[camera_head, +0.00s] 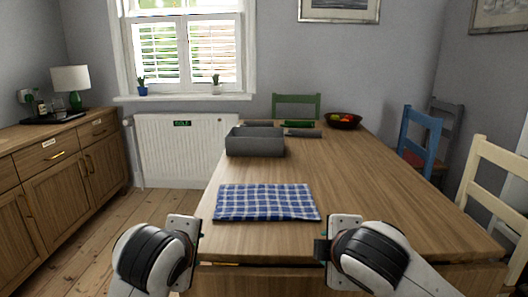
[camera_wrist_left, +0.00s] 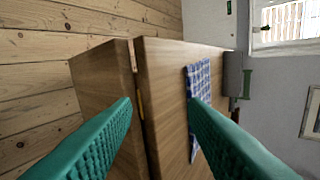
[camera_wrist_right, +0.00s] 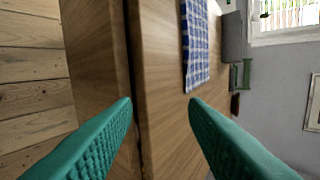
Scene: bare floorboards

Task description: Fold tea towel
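The tea towel (camera_head: 266,202) is blue and white checked and lies flat as a rectangle near the front edge of the wooden table. It also shows in the left wrist view (camera_wrist_left: 201,88) and the right wrist view (camera_wrist_right: 196,45). My left gripper (camera_head: 197,248) is at the table's front left corner; its green fingers (camera_wrist_left: 160,112) are spread with nothing between them. My right gripper (camera_head: 322,250) is at the front edge, right of the towel; its fingers (camera_wrist_right: 162,112) are also spread and empty. Neither gripper touches the towel.
The wooden table (camera_head: 365,205) is clear right of the towel. A grey bin (camera_head: 255,142) stands behind the towel. A fruit bowl (camera_head: 343,120) is at the back. Chairs, blue (camera_head: 421,142) and cream (camera_head: 492,185), stand at the right side. A sideboard (camera_head: 60,165) is at left.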

